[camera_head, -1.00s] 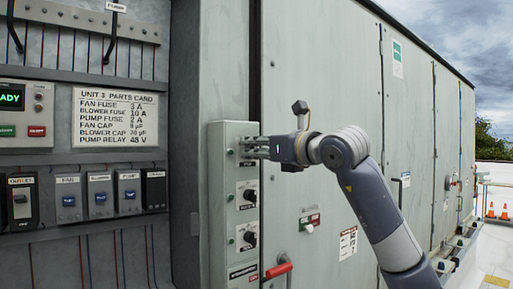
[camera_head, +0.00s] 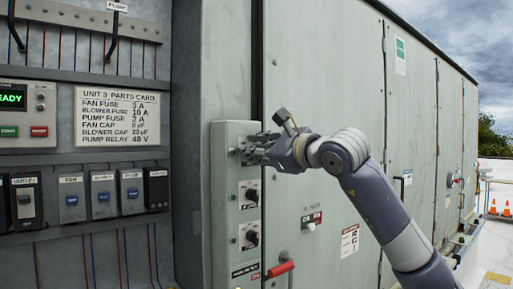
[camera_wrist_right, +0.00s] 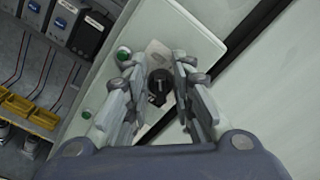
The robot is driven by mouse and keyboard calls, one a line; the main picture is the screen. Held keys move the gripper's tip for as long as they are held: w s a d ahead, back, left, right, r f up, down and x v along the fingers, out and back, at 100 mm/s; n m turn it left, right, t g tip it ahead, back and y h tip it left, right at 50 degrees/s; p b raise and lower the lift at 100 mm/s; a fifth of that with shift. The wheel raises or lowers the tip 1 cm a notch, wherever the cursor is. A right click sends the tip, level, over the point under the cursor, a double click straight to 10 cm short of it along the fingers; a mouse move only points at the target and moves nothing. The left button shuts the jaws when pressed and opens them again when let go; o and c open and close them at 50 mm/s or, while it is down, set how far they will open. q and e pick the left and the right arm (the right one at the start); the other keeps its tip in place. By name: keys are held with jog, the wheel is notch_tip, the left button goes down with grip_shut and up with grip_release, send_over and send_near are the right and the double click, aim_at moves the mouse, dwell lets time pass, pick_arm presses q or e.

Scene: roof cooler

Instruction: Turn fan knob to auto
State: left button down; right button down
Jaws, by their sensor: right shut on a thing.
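A pale green control box (camera_head: 224,205) on the cabinet front carries a column of black knobs. My right gripper (camera_head: 250,150) is at the top knob, which its fingers hide in the head view. In the right wrist view the black top knob (camera_wrist_right: 160,86), taken as the fan knob, sits between the fingers of my right gripper (camera_wrist_right: 160,90), which is shut on it. A pale pointer mark shows on the knob; its label is too small to read. My left gripper is not in view.
A middle knob (camera_head: 250,194) and a lower knob (camera_head: 250,237) sit below on the same box. A red-handled lever (camera_head: 280,269) sticks out low beside it. An open electrical panel with a parts card (camera_head: 117,117) is at the left; flat cabinet doors (camera_head: 335,80) are at the right.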

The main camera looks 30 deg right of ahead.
jog(key=shift+n, duration=0.4)
jog(key=c, duration=1.5)
grip_release()
jog(key=s, duration=1.2)
jog(key=shift+d, duration=0.4)
